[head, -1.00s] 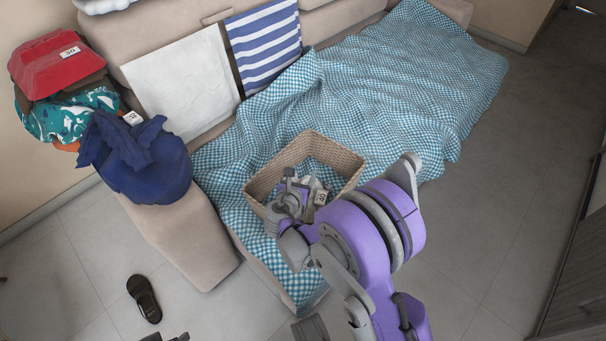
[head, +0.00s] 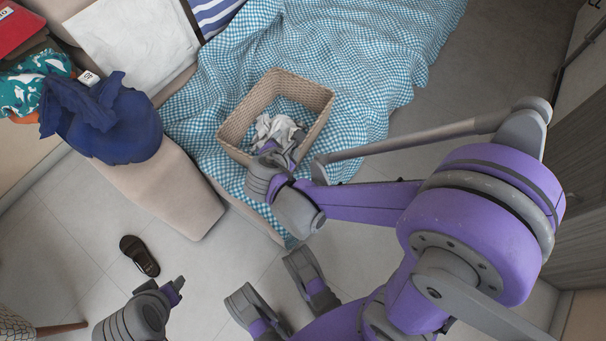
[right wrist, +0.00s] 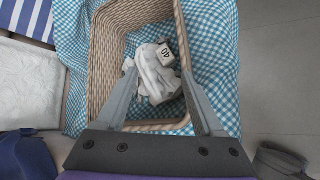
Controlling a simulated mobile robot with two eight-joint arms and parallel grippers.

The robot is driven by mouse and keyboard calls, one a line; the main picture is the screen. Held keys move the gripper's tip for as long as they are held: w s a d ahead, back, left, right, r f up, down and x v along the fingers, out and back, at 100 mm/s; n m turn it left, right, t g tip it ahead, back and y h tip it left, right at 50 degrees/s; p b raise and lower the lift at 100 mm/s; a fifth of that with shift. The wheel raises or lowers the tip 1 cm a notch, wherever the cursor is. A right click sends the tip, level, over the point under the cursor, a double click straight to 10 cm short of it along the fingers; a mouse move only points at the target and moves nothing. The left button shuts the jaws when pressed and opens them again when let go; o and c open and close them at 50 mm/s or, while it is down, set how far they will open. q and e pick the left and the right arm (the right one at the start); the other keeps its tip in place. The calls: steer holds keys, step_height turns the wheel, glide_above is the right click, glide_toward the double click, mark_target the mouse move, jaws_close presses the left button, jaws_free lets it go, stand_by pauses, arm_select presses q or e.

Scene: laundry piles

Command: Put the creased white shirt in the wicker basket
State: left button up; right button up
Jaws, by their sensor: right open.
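The creased white shirt (head: 274,128) lies crumpled inside the wicker basket (head: 248,108). In the right wrist view the shirt (right wrist: 158,77) has a black-lettered white tag and lies between my finger ends. The basket (right wrist: 106,58) stands on the blue checked cover. My right gripper (right wrist: 160,78) is open, its fingers reaching over the near rim on either side of the shirt. In the head view my right gripper (head: 278,150) is at the basket's near side and partly hides the shirt. My left gripper (head: 172,289) is low at the bottom left, away from the basket; its jaw opening is unclear.
A blue checked cover (head: 350,50) drapes over the sofa under the basket. A navy cloth pile (head: 120,125) lies on the sofa arm. A white cloth (head: 130,40) hangs on the backrest. A dark slipper (head: 139,255) lies on the open tiled floor.

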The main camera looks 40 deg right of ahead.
steer(key=s+a+r+m+g+y, duration=0.1)
steer(key=s+a+m+y, duration=0.1)
steer(key=s+m, duration=0.6)
steer(key=s+a+r+m+g+y, duration=0.1)
steer(key=s+a+m+y, duration=0.1)
steer(key=s+m+y, duration=0.3)
steer(key=s+m, duration=0.3)
steer(key=m, duration=0.2)
steer(key=shift+a+r+m+g, duration=0.15)
steer(key=shift+a+m+g, duration=0.15)
steer(key=shift+m, duration=0.1)
arm_select(q)
step_height(320, 180, up, 24)
steer(key=w+t+p, duration=0.1)
steer(key=p, duration=2)
arm_select(e)
step_height(320, 180, up, 24)
steer(key=w+t, duration=0.1)
